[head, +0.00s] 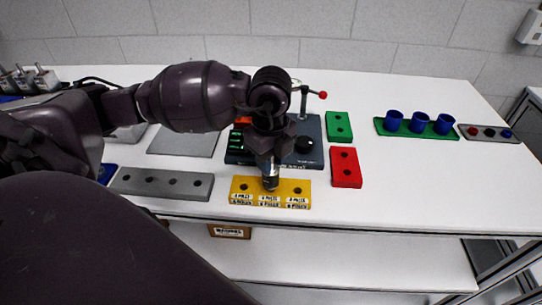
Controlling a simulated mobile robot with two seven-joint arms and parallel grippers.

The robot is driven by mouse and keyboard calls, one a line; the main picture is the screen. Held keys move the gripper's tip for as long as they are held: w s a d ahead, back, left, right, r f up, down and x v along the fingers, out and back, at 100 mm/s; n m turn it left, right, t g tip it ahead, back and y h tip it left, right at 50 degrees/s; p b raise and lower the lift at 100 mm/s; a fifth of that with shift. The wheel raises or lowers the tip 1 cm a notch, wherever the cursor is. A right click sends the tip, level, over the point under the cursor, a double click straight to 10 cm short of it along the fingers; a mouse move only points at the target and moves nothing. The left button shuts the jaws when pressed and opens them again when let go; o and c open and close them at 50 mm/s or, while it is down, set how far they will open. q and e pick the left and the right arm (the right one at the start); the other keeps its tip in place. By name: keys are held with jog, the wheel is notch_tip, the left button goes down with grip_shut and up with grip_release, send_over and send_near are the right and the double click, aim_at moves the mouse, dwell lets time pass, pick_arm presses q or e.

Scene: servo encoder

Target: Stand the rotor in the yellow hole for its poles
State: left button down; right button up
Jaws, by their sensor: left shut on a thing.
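The yellow block (249,190) lies near the table's front edge. It has a row of holes along its top, with small printed labels on the front face below them. My left gripper (270,178) points down over the middle of this block. It is shut on the rotor (271,184), a small part mostly hidden by the fingers. The rotor is at or just above the middle hole; I cannot tell whether it has entered it. The left and right holes look empty. My right gripper is not in view.
A dark device (310,140) with a clamp stands behind the yellow block. A red block (346,168) and a green block (339,127) lie to its right. A grey block with holes (160,185) lies left. Blue cups (420,122) stand on a green base farther right. The right front table is clear.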

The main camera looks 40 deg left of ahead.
pick_arm(q)
jog(key=shift+f, duration=0.15)
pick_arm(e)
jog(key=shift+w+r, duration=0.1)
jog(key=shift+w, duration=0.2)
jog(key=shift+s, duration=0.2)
pick_arm(q)
jog(key=shift+f, duration=0.4)
jog(key=shift+f+b, duration=0.25)
jog(key=shift+b, duration=0.05)
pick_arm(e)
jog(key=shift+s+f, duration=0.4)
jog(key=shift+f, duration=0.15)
pick_arm(q)
jog(key=shift+f, duration=0.15)
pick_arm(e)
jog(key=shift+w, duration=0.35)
pick_arm(q)
jog(key=c, duration=0.9)
grip_release()
jog(key=o, duration=0.4)
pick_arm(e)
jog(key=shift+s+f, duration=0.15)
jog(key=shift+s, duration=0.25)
